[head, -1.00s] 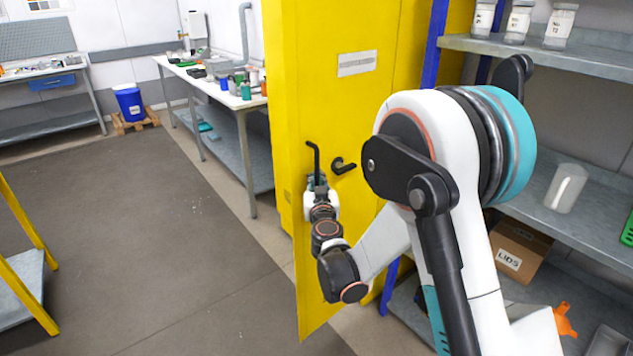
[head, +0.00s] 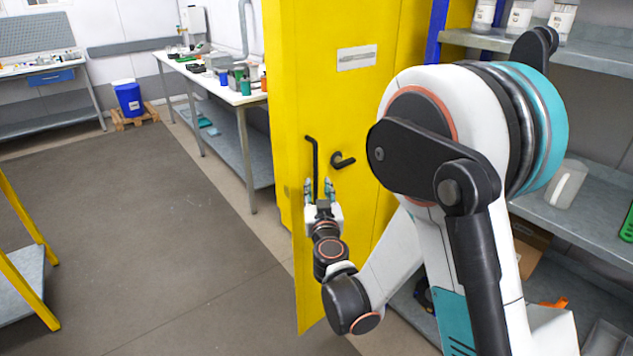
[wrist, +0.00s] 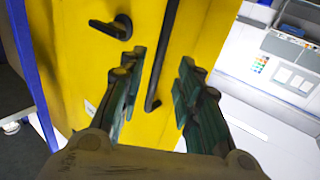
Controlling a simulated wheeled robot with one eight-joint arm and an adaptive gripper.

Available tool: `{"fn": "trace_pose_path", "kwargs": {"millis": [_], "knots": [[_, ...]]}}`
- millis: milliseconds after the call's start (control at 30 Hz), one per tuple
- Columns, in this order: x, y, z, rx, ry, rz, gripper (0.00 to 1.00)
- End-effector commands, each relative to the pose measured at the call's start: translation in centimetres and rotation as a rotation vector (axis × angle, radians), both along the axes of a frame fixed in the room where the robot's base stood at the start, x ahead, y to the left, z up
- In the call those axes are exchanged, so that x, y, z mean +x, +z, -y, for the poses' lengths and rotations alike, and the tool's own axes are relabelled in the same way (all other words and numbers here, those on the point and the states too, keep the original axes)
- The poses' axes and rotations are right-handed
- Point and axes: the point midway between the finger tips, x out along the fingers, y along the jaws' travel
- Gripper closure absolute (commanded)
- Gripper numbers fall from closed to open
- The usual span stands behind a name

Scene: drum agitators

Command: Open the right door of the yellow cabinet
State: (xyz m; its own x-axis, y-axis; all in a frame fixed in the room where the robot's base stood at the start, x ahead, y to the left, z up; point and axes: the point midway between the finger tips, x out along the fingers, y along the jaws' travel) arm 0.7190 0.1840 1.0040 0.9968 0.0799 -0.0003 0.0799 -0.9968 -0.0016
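The yellow cabinet door (head: 350,110) stands swung out from the yellow cabinet body (head: 285,205), part of which shows behind its left edge. The door carries a long black bar handle (head: 315,160) near its left edge and a black lever (head: 342,160) to the right. My gripper (head: 319,188) is at the bar's lower part, with its fingers spread. In the wrist view, the bar (wrist: 164,55) lies between the two green fingers of my gripper (wrist: 161,66), with visible gaps on both sides. The lever (wrist: 112,27) is left of the fingers there.
Metal shelving with a blue post and jars (head: 520,18) stands to the right, close to my arm. A white workbench (head: 225,92) is behind the door at the left. A blue bin (head: 128,100) stands farther back. The grey floor (head: 150,230) left of the door is clear.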

Motion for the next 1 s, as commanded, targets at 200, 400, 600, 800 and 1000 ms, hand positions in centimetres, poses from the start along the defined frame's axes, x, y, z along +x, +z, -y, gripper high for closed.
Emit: {"fn": "trace_pose_path", "kwargs": {"millis": [200,400,600,800,1000], "knots": [[-3.4,0.0,0.2,0.000,0.001,0.000,0.69],[-4.6,0.0,0.3,0.000,0.001,0.000,0.69],[-4.6,0.0,0.3,0.000,0.001,0.000,0.69],[-4.7,0.4,1.2,0.000,-0.020,-0.005,0.69],[-5.9,3.0,7.8,-0.007,-0.173,-0.056,0.69]]}}
